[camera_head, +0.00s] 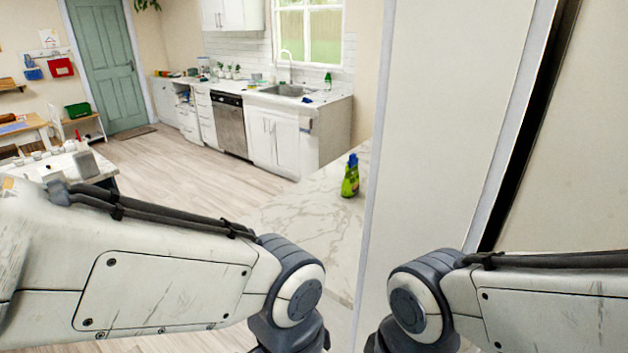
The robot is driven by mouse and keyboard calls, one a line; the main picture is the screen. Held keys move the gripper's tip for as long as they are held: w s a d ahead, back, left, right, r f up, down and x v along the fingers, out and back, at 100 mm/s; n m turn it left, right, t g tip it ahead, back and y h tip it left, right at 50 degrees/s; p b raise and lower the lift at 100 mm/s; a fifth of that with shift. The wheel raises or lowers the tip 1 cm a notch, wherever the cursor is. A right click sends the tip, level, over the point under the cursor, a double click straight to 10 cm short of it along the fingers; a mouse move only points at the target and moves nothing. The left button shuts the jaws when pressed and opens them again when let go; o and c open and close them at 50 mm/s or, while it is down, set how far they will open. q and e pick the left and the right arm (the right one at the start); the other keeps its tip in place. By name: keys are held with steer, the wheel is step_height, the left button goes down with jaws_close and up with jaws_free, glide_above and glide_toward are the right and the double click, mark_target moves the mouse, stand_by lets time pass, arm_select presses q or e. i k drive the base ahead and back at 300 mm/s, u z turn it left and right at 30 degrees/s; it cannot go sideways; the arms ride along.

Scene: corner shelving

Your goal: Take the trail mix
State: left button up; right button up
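I see no trail mix that I can make out in the head view. My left arm comes in from the left and my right arm from the right. Both arms bend down at the bottom middle of the picture, and both grippers are below the frame, out of sight.
A marble-topped counter (318,207) with a green bottle (350,176) lies just beyond my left arm. A tall white panel (440,130) stands close on the right. Behind are a sink (288,90), a dishwasher (230,125) and a green door (107,65). Wooden floor (190,180) is open at left centre.

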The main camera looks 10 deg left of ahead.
mark_target(351, 183)
steer(key=u, duration=1.4)
steer(key=i, duration=5.05)
steer(key=z, duration=2.8)
steer(key=i, duration=0.65)
steer(key=z, duration=0.05)
